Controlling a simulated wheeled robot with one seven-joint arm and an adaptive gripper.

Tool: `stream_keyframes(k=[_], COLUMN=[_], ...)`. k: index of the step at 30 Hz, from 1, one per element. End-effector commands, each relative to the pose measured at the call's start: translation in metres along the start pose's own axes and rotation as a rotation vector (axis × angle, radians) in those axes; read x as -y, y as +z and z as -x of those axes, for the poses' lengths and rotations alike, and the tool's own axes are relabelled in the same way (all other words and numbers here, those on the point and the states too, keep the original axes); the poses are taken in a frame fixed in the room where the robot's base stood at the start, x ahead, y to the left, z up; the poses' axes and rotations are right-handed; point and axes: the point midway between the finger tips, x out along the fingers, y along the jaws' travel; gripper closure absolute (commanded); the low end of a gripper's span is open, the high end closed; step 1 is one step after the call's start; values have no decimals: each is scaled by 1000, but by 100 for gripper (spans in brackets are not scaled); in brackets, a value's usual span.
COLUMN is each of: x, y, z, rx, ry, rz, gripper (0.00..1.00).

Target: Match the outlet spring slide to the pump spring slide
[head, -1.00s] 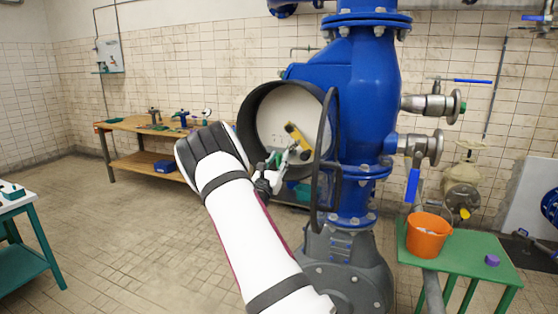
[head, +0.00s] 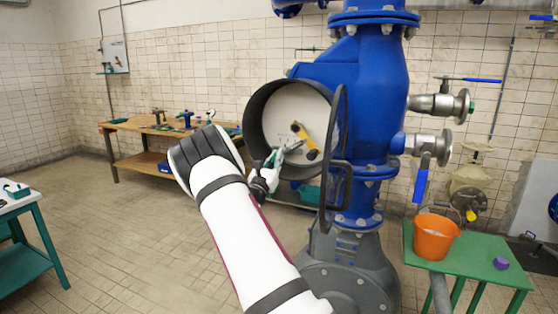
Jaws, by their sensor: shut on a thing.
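A round dark housing (head: 249,118) on the blue pump body opens toward me, with a pale panel (head: 289,105) inside. A yellow piece with dark ends (head: 304,138) sits slanted on the panel, probably one of the spring slides. My gripper (head: 296,146) reaches in from the lower left, with its tips at the yellow piece's left side. It appears shut on that piece; the contact is small and partly hidden. A green part (head: 271,160) shows beside the gripper. I cannot tell the outlet slide from the pump slide, nor read any marks.
An open dark-framed cover (head: 336,165) stands right of the housing, close to my arm. A green table (head: 470,263) holds an orange bucket (head: 435,238) and a purple item (head: 501,263). A wooden workbench (head: 130,127) stands back left.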

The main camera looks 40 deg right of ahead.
Motion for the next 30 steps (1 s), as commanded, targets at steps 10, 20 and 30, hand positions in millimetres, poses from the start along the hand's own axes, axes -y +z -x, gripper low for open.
stream_keyframes(k=[10,20,30], x=[2,1,0], y=[0,0,0], z=[0,20,88], rx=[-1,-3,-2], ry=[-3,-1,0], rz=[1,2,2], gripper=[70,70,70])
